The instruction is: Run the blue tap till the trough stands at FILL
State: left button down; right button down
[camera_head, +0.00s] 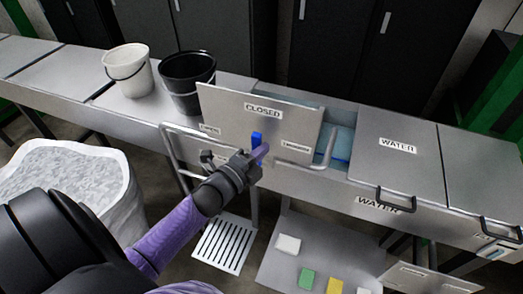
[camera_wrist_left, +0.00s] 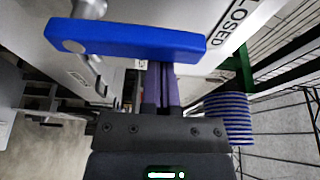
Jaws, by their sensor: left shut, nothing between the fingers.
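The blue tap lever (camera_head: 256,138) stands on the front of a grey panel, below a label reading CLOSED (camera_head: 263,108). In the left wrist view the blue lever (camera_wrist_left: 130,38) lies across the picture just beyond the fingertips. My left gripper (camera_head: 263,152) is shut and empty, close beside the lever; its fingers also show in the wrist view (camera_wrist_left: 161,72). I cannot tell whether they touch the lever. Behind the panel, part of the open trough shows a bluish interior (camera_head: 342,143). The panel hides much of it, and I cannot read a FILL mark. My right gripper is not in view.
A white bucket (camera_head: 128,72) and a black bucket (camera_head: 180,80) stand on the counter at left. Metal rail handles (camera_head: 300,163) flank the lever. A WATER-labelled lid (camera_head: 398,146) lies at right. A large white-lined bin (camera_head: 65,190) stands in front at left.

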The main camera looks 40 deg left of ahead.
pick_arm(q)
jog(key=shift+s+a+n, duration=0.1)
jog(key=shift+a+n, duration=0.3)
jog(key=shift+n, duration=0.3)
jog(key=s+a+f+n+t+y+b, duration=0.1)
jog(key=a+f+n+t+y+b, duration=0.2)
jog(key=n, duration=1.4)
jog(key=shift+s+a+f+n+y+b, duration=0.25)
jog(key=shift+s+a+n+y+b, duration=0.15)
jog(key=shift+a+y+b, duration=1.35)
jog(key=shift+a+h, duration=0.25)
jog(key=shift+a, duration=0.05)
notch_tip(320, 180, up, 4)
jog(key=p, duration=0.4)
jog(key=b+v, duration=0.1)
jog(key=v, duration=0.9)
jog(key=shift+d+f+b, duration=0.25)
jog(key=shift+b, duration=0.05)
